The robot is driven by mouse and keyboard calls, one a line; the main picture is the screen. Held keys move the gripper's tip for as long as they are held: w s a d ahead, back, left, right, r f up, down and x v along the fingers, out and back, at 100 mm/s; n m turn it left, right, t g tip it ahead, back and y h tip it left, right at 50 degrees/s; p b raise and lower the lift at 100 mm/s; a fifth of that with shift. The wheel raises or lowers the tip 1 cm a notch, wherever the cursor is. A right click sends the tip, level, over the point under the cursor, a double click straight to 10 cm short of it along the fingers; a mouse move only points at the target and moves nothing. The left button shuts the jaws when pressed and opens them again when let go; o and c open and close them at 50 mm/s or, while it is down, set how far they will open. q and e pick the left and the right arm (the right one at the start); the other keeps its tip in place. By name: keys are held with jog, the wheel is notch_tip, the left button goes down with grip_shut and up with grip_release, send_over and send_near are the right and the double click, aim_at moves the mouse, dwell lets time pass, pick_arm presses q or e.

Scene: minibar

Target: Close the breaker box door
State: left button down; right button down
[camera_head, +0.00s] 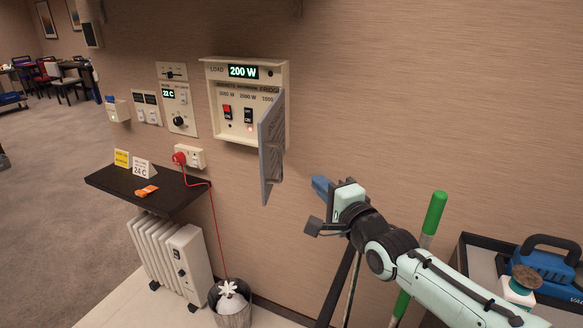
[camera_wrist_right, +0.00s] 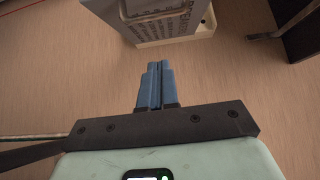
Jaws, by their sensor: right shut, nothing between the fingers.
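The cream breaker box (camera_head: 244,142) is fixed to the wall, with a lit 200 W display and switches showing. Its grey door (camera_head: 271,150) stands open, swung out from the box's right side. My right gripper (camera_head: 320,184) is to the right of the door and apart from it, near the wall. Its blue fingers (camera_wrist_right: 154,72) are together, with nothing between them. In the right wrist view the grey door (camera_wrist_right: 165,22) shows ahead of the fingertips, with a cream edge of the box beside it. My left gripper is not in view.
A dark shelf (camera_head: 150,192) with small signs is below left, above a white radiator (camera_head: 174,262). A red plug (camera_head: 180,158) and cable hang from a socket. A green-handled pole (camera_head: 434,214) and a cart with a blue case (camera_head: 548,262) stand at right. Wall right of the door is bare.

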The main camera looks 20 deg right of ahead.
jog(key=w+a+p, duration=0.3)
jog(key=w, duration=0.5)
jog(key=shift+w+p, duration=0.25)
jog(key=shift+p, duration=0.05)
jog(key=shift+a+f, duration=0.1)
jog(key=shift+a, duration=0.1)
